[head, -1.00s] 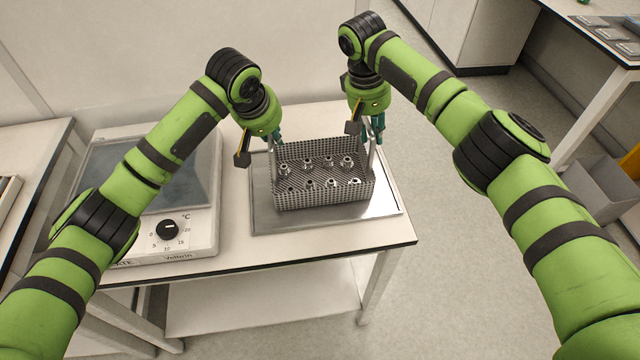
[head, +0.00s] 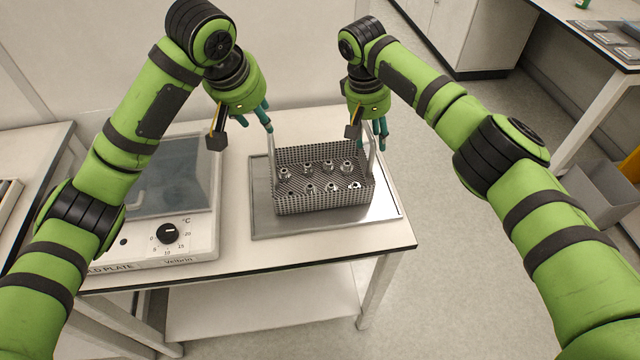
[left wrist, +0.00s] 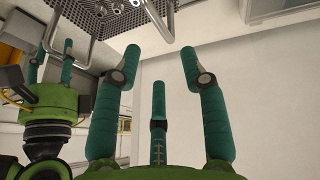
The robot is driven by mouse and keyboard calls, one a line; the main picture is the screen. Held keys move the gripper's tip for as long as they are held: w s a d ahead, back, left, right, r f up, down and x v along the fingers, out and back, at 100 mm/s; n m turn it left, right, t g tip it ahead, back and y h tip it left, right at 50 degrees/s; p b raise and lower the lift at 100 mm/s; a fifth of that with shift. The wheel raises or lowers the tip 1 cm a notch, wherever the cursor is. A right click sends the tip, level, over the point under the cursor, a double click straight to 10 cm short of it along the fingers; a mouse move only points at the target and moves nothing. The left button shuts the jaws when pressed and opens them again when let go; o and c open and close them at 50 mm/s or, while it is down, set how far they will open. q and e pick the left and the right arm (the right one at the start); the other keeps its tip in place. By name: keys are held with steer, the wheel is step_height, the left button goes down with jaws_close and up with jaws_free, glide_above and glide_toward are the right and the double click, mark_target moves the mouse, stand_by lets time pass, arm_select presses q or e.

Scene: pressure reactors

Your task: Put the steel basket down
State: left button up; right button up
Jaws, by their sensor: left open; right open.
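The steel basket (head: 322,203), a perforated box with several metal fittings in it, rests upright on a flat metal tray (head: 260,219) on the table. It has an upright handle at each end. My left gripper (head: 256,117) is open, empty and raised above and to the left of the left handle (head: 280,160). In the left wrist view its open fingers (left wrist: 160,60) hold nothing, and part of the basket (left wrist: 112,14) shows at the top. My right gripper (head: 378,128) is open at the right handle (head: 371,160); whether it touches the handle is hard to tell.
A cold plate (head: 165,250) with a dial stands left of the tray on the same table (head: 340,246). A strip of bare tabletop lies in front of the tray. A grey bin (head: 600,190) and another table (head: 590,60) are at the far right.

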steer(key=shift+a+r, duration=0.1)
steer(key=shift+r, duration=0.3)
arm_select(q)
steer(key=shift+v, duration=0.75)
arm_select(e)
step_height(320, 180, up, 11)
steer(key=a, duration=0.2)
steer(key=shift+s, duration=0.15)
arm_select(q)
steer(key=shift+f, duration=0.1)
arm_select(e)
steer(key=shift+a+f, duration=0.1)
